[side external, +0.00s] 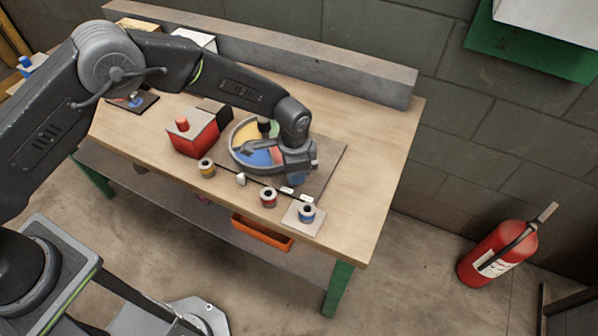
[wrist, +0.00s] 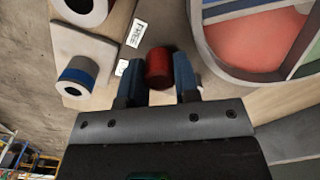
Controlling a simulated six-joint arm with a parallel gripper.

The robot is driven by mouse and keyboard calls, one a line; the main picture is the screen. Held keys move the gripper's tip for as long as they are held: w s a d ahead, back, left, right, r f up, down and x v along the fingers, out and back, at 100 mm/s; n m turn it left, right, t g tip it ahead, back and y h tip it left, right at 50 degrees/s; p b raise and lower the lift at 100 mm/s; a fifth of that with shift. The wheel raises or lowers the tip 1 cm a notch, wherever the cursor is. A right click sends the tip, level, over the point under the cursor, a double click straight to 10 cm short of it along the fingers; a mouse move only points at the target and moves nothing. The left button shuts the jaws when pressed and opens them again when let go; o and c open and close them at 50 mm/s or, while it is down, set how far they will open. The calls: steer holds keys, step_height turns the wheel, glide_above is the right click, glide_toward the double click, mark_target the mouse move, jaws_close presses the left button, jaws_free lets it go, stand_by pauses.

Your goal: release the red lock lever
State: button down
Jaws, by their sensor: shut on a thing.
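The red lock lever shows in the wrist view as a red round knob (wrist: 158,66) between the two blue fingers of my gripper (wrist: 159,76). The fingers are shut on it, one on each side. A label reading FREE (wrist: 137,33) lies just beyond it to the left, and a second, partly hidden label (wrist: 121,68) is beside the left finger. In the side view my gripper (side external: 297,178) is low over the right side of the round dish with coloured sectors (side external: 234,155). The lever cannot be made out there, being hidden by the gripper.
A red box with a knob (side external: 195,138) stands left of the dish. A yellow-banded ring (side external: 206,168), a red-banded ring (side external: 268,198) and a blue-banded ring (side external: 306,213) on a pale plate sit along the front. The bench's right end (side external: 375,180) is clear.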

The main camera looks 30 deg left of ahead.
steer(key=shift+w+a+m, duration=0.15)
steer(key=shift+a+m, duration=0.05)
steer(key=shift+m, duration=0.2)
stand_by(0.3)
steer(key=c, duration=0.8)
jaws_free()
steer(key=shift+a, duration=0.15)
steer(key=shift+c, duration=0.2)
